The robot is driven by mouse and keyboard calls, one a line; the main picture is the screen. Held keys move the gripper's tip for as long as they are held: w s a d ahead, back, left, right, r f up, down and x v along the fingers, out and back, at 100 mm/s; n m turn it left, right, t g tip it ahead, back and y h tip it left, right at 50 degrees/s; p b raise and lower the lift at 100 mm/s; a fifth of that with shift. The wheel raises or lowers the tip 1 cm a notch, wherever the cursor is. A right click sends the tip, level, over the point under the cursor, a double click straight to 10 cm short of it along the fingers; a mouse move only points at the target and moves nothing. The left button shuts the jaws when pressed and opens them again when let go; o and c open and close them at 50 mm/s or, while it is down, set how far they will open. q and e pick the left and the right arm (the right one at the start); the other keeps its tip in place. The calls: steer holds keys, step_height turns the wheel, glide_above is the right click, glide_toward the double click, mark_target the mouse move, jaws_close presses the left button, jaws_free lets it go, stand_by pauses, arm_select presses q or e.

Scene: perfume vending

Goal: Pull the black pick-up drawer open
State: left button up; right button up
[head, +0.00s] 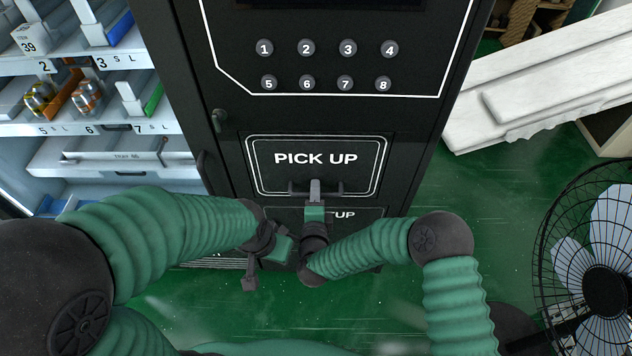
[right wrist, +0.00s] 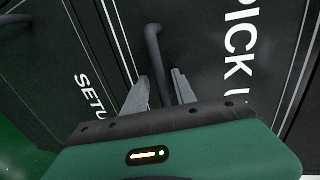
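The black pick-up drawer (head: 315,158) is on the front of the black vending machine, with white "PICK UP" lettering and a white outline. Its front looks flush with the machine. Its dark bar handle (head: 296,188) runs along the lower edge. My right gripper (head: 315,184) is at the middle of the handle. In the right wrist view the handle (right wrist: 154,48) passes between the two grey fingers (right wrist: 161,90), which stand apart with narrow gaps beside it. My left gripper (head: 265,262) hangs lower left, away from the drawer; its fingers do not show clearly.
A lower panel (head: 345,213) sits under the drawer, partly hidden by my right arm. A keypad of numbered round buttons (head: 347,48) is above. Shelves with small bottles (head: 88,97) stand at left. A fan (head: 600,280) stands at right on the green floor (head: 490,210).

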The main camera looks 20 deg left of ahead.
steer(key=shift+s+r, duration=0.15)
steer(key=shift+r, duration=0.05)
steer(key=shift+f, duration=0.1)
jaws_close()
steer(key=shift+f, duration=0.15)
stand_by(1.0)
